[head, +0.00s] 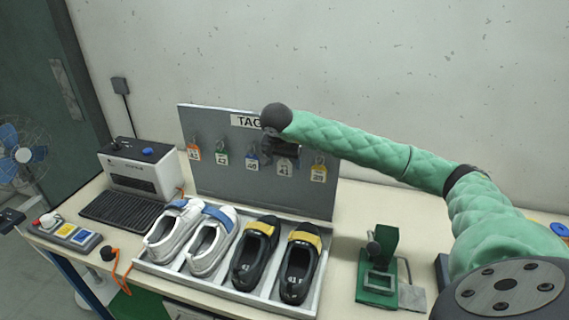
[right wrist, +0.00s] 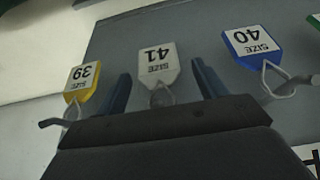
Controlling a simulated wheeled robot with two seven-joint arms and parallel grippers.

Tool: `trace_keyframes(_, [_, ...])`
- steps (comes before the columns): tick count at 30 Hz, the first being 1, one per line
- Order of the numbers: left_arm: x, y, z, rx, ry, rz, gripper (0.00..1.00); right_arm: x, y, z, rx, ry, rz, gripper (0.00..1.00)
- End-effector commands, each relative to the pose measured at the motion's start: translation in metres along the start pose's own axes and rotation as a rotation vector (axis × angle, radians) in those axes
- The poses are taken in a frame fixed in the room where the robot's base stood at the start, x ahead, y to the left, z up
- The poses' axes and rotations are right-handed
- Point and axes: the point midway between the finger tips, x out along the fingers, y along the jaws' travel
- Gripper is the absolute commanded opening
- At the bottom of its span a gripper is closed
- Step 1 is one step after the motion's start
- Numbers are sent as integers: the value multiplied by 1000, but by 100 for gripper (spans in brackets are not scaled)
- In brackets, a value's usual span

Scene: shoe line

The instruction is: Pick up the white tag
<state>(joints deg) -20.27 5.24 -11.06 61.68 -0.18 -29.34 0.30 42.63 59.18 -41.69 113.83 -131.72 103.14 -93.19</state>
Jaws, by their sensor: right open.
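The white tag (right wrist: 157,65), marked size 41, hangs from a hook on the grey tag board (head: 215,180). It also shows in the head view (head: 285,169), just below my right gripper (head: 287,150). In the right wrist view my right gripper (right wrist: 161,69) is open, with one finger on each side of the white tag. A gap shows between the tag and each finger. The tag's loop and hook are partly hidden by the gripper body. My left gripper is not in view.
A yellow tag (right wrist: 81,82) and a blue tag (right wrist: 253,46) hang close on either side. Orange (head: 194,152) and green (head: 222,155) tags hang further left. A shoe tray (head: 225,291) stands below the board, and a green fixture (head: 377,270) stands right.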

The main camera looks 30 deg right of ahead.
Motion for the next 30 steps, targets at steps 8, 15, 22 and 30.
trace_keyframes(8, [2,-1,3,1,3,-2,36,4,0,0,-1,0,-1,71])
trace_keyframes(15, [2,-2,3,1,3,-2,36,4,0,0,-1,0,-1,38])
trace_keyframes(22, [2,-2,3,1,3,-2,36,4,0,0,-1,0,-1,23])
trace_keyframes(30, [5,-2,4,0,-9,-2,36,1,0,-1,0,1,-1,23])
